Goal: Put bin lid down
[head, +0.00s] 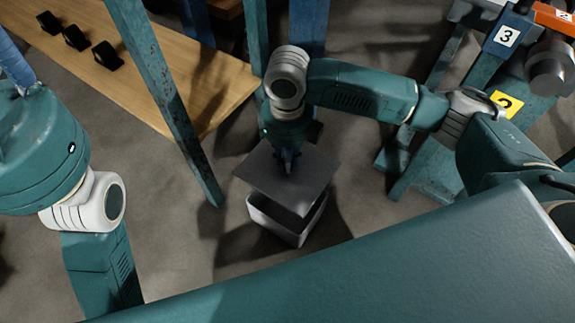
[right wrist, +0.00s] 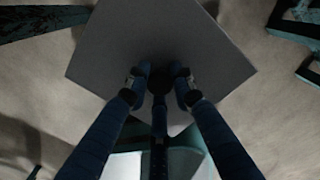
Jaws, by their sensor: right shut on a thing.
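The bin lid (head: 262,172) is a flat grey square plate in the middle of the head view. My right gripper (head: 288,165) is shut on it near its centre, probably at a knob that the fingers mostly hide. The bin (head: 276,228) is a pale grey open box standing on the floor under the lid. The lid is above the bin and apart from its front rim, with a dark gap between. In the right wrist view the lid (right wrist: 165,45) fills the upper middle and the fingers (right wrist: 160,85) close around a dark round knob. My left gripper is not in view.
Blue-green metal posts (head: 165,95) stand left of and behind the bin. A wooden table (head: 130,70) with several small black items is at upper left. Numbered blue-green racks (head: 505,40) stand at upper right. Floor around the bin is clear.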

